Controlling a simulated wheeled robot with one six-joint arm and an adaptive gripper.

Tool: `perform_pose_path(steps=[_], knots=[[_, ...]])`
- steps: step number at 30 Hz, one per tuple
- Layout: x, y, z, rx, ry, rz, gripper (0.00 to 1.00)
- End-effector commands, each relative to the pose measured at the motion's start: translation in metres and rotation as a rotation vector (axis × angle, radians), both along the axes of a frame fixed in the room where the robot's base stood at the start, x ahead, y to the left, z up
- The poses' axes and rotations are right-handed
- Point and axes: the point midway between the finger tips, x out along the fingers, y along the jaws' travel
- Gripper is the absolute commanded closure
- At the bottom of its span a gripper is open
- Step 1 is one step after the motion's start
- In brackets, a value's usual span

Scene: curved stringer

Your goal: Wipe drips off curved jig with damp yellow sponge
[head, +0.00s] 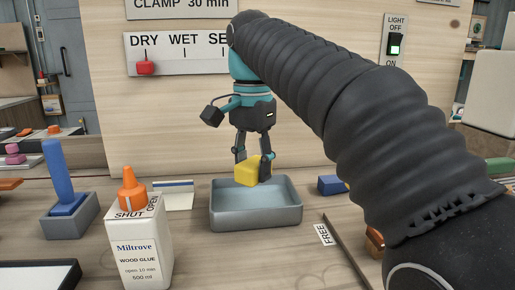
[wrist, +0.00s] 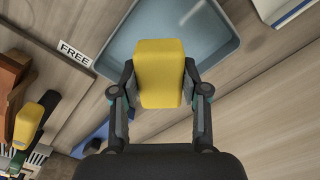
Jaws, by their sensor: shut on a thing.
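My gripper (head: 254,163) is shut on a yellow sponge (head: 247,174) and holds it above a grey-blue tray (head: 256,219) on the workbench. In the wrist view the sponge (wrist: 160,75) sits between both fingers, with the tray (wrist: 215,50) beyond it. The sponge is clear of the tray floor as far as I can tell. I cannot make out whether the tray holds water. I cannot identify the curved jig for certain; part of the bench at the right is hidden behind my arm.
A white wood glue bottle (head: 139,243) with an orange cap stands at the front left. A blue block (head: 331,185) lies right of the tray, near a FREE label (head: 324,234). A sign board stands behind.

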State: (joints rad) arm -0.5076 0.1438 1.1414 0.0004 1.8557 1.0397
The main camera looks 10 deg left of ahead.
Motion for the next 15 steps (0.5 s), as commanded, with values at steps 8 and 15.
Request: perform_pose_path(steps=[8, 15], knots=[[-0.001, 0.0, -0.01, 0.0, 0.001, 0.001, 0.83], [-0.001, 0.0, -0.034, 0.0, 0.001, 0.002, 0.83]])
